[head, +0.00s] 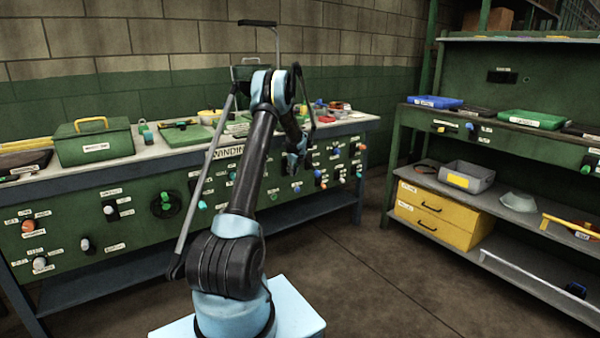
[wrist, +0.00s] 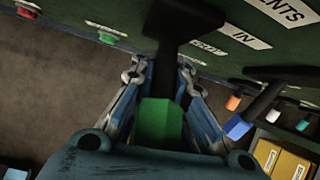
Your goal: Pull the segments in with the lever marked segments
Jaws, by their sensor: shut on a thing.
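In the wrist view a lever with a black shaft and a green knob (wrist: 160,122) comes out of the green panel. The fingers of my gripper (wrist: 160,80) lie on both sides of it and are shut on it. A cut-off label ending in "ENTS" (wrist: 281,11) is on the panel to the upper right, with an "IN" label (wrist: 251,39) below it. In the head view my gripper (head: 293,160) is at the panel front under the bench top. The held lever cannot be made out there.
A blue-knobbed lever (wrist: 238,127) stands close to the right of my gripper. Red (wrist: 27,12) and green (wrist: 106,37) knobs are at the left. A shelf unit with yellow drawers (head: 437,213) stands at the right. The floor between (head: 370,260) is clear.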

